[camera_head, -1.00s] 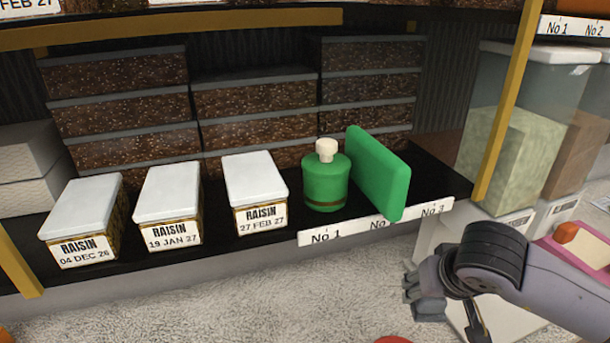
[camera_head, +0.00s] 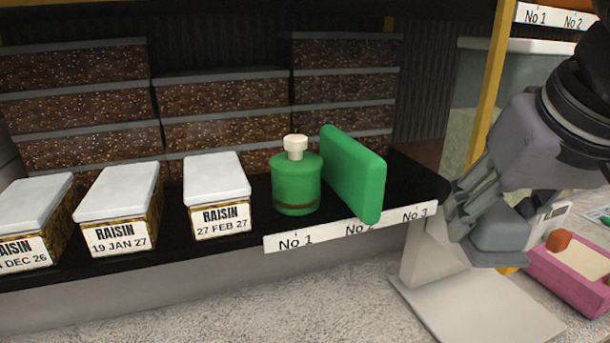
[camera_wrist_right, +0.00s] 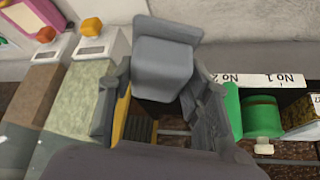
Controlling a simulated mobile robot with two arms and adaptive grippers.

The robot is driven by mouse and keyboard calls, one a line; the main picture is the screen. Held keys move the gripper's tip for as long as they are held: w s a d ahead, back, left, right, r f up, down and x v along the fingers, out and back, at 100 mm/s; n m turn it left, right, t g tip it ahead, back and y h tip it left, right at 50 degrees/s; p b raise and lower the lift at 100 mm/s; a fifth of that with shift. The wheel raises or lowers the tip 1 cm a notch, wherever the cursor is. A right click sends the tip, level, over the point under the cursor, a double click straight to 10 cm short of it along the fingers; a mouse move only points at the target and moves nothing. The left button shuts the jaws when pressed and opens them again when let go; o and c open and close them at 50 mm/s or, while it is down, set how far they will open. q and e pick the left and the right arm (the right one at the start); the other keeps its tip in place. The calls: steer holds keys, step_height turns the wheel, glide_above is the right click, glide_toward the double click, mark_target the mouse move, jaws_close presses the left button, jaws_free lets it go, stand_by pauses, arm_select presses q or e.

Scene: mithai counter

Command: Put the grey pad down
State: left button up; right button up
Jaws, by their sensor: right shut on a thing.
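The grey pad (camera_head: 500,232) is held in my right gripper (camera_head: 472,208), at the right end of the black shelf in the head view. In the right wrist view the grey pad (camera_wrist_right: 163,68) sits between the two dark fingers of the right gripper (camera_wrist_right: 160,95), which is shut on it. The pad appears to be off any surface, in front of the shelf end by the No 3 label. The fingers hide part of it. My left gripper is not in view.
A green upright block (camera_head: 352,175) and a green bottle (camera_head: 296,180) stand on the shelf (camera_head: 425,185), left of the gripper. Several raisin tins (camera_head: 217,185) stand further left. A yellow post (camera_head: 490,80) rises behind the gripper. A pink tray (camera_head: 570,280) lies at right.

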steer(key=shift+w+a, duration=0.1)
steer(key=shift+w, duration=0.15)
steer(key=w+a+p, duration=0.1)
steer(key=w, duration=0.3)
steer(key=w+a+p, duration=0.1)
steer(key=w+a, duration=0.1)
steer(key=w, duration=0.2)
steer(key=w+a+p, duration=0.2)
steer(key=w, duration=0.2)
steer(key=shift+r, duration=0.1)
steer(key=shift+w+a, duration=0.2)
steer(key=shift+w, duration=0.35)
steer(key=w+p, duration=0.1)
steer(key=w+a+p, duration=0.1)
steer(key=shift+w+r, duration=0.1)
steer(key=shift+w, duration=0.2)
steer(key=shift+a+p+x, duration=0.2)
steer(key=shift+p+x, duration=0.15)
steer(key=shift+x, duration=0.6)
steer(key=shift+s+d, duration=0.15)
steer(key=shift+f, duration=0.25)
